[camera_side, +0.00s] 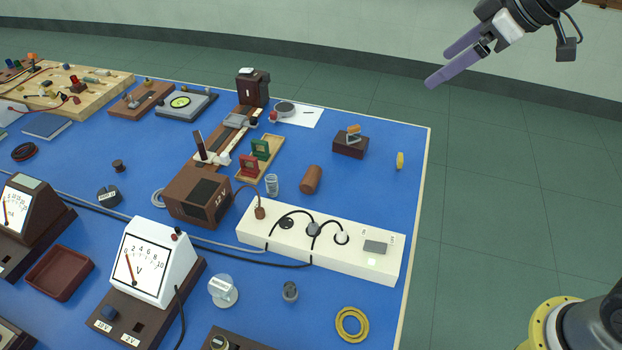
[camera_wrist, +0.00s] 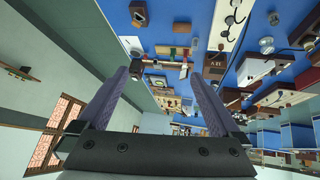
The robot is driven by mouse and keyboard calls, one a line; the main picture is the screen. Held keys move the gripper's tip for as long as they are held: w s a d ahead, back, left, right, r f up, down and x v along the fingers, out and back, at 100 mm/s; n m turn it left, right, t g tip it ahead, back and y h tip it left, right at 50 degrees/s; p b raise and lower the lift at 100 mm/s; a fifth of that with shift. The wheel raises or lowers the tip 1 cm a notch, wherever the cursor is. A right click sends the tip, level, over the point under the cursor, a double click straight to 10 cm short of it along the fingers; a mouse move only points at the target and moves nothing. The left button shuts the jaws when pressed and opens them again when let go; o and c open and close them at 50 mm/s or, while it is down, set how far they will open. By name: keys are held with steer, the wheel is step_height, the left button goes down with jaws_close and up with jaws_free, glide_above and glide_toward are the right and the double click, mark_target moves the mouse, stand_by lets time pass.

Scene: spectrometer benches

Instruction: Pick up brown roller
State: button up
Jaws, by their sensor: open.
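The brown roller (camera_side: 311,180) is a short plain cylinder on the blue table top, in the side view between the glass jar and the dark brown block, behind the white power strip. A small brown shape in the wrist view (camera_wrist: 195,43) looks like the same roller. My gripper (camera_side: 442,66) is at the upper right of the side view, in the air beyond the table's right edge, well apart from the roller. Its two purple fingers are spread with nothing between them; they also show in the wrist view (camera_wrist: 157,77).
Near the roller are the white power strip (camera_side: 330,241), a clear glass jar (camera_side: 271,185), a dark brown block (camera_side: 350,146) with a small orange-topped part, and a tray with red and green holders (camera_side: 259,160). A brown box (camera_side: 197,193) stands left.

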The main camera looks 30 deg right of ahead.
steer(key=w+a+f+n, duration=0.1)
steer(key=w+a+f, duration=0.25)
steer(key=w, duration=0.45)
steer(key=n+g, duration=0.1)
steer(key=g, duration=0.3)
glide_above(309, 173)
steer(key=s+d, duration=0.2)
steer(key=shift+y, duration=0.4)
steer(key=f, duration=2.6)
steer(key=shift+w+a+f, duration=0.1)
steer(key=shift+w+a, duration=0.05)
steer(key=shift+w, duration=0.05)
steer(key=shift+x, duration=2.9)
steer(key=c, duration=1.2)
